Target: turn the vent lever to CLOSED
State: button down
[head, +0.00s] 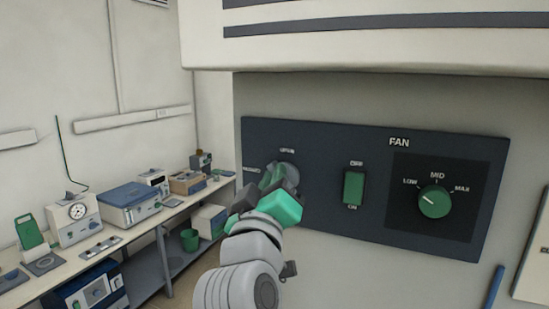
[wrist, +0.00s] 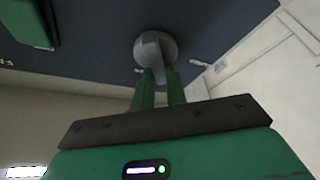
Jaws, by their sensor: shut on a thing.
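The vent lever is a grey round hub with a raised bar, on the left part of the dark blue panel. In the head view its hub (head: 290,172) shows partly behind my gripper (head: 272,178). In the wrist view the lever (wrist: 155,48) sits at the top middle, its bar between the two green fingers of my gripper (wrist: 158,78). My gripper is shut on the lever. One small label sits above the lever and one to its left; both are too blurred to read surely. The bar's exact angle is partly hidden by the fingers.
The dark blue panel (head: 325,213) also carries a green rocker switch (head: 354,188) and a green FAN knob (head: 434,202), right of the lever. A pale hood (head: 380,50) juts out above. A bench (head: 130,228) with lab instruments stands at left.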

jog(key=n+g+y+p, duration=0.1)
jog(key=n+p, duration=0.1)
jog(key=n, duration=0.1)
jog(key=n+g+y+p, duration=0.1)
jog(key=n+p, duration=0.2)
jog(key=n, duration=0.1)
jog(key=n+g+y+p, duration=0.1)
jog(key=n+p, duration=0.2)
jog(key=n, duration=0.1)
jog(key=shift+a+f+y, duration=0.1)
jog(key=shift+f+y, duration=0.15)
jog(key=shift+y, duration=0.05)
jog(key=shift+n, duration=0.5)
jog(key=c, duration=1.4)
grip_release()
jog(key=shift+c, duration=0.2)
jog(key=s+b, duration=0.2)
jog(key=s, duration=0.5)
jog(key=shift+s+a, duration=0.2)
jog(key=shift+s, duration=0.15)
